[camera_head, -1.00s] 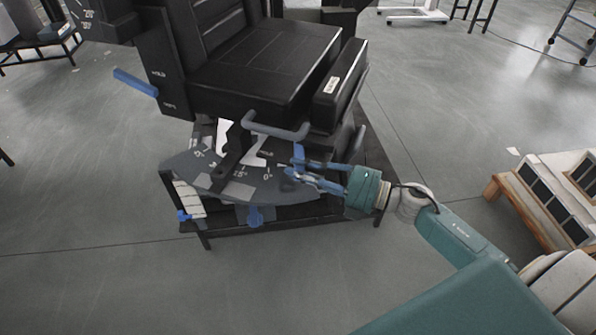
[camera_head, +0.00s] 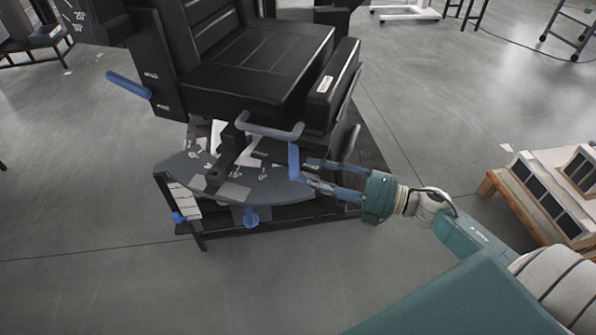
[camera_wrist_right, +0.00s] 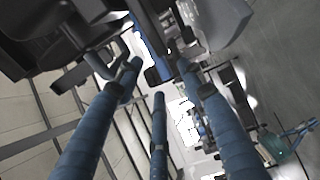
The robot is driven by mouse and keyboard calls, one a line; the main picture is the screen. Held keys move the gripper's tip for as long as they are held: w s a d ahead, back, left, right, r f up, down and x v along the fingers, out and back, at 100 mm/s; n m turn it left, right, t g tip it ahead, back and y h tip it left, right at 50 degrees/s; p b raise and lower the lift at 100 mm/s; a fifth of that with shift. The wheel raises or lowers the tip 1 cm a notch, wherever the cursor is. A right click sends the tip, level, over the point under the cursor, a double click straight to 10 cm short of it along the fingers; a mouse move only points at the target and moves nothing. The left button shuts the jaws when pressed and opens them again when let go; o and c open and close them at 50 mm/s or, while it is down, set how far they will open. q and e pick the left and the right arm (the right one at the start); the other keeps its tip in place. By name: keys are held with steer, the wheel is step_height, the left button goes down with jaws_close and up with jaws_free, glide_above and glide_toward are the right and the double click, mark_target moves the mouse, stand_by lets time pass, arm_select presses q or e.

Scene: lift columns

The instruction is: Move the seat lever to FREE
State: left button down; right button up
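A blue upright lever (camera_head: 293,160) stands at the front right of the black seat unit, below the seat cushion. My right gripper (camera_head: 306,174) is open just right of this lever, its blue fingers pointing at it. In the right wrist view a blue bar (camera_wrist_right: 150,48), apparently this lever, shows ahead between the spread fingertips (camera_wrist_right: 158,75); I cannot tell whether they touch it. Another blue lever (camera_head: 128,85) sticks out at the seat's left side, beside small white labels too small to read surely. My left gripper is not in view.
A grey curved plate (camera_head: 225,180) with markings and a black pointer lies under the seat. A grey handle bar (camera_head: 270,130) sits above the lever. Blue knobs (camera_head: 251,217) hang below the plate. A wooden stand with panels (camera_head: 545,195) is at right. The front floor is clear.

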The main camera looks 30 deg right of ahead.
steer(key=v, duration=0.7)
stand_by(0.6)
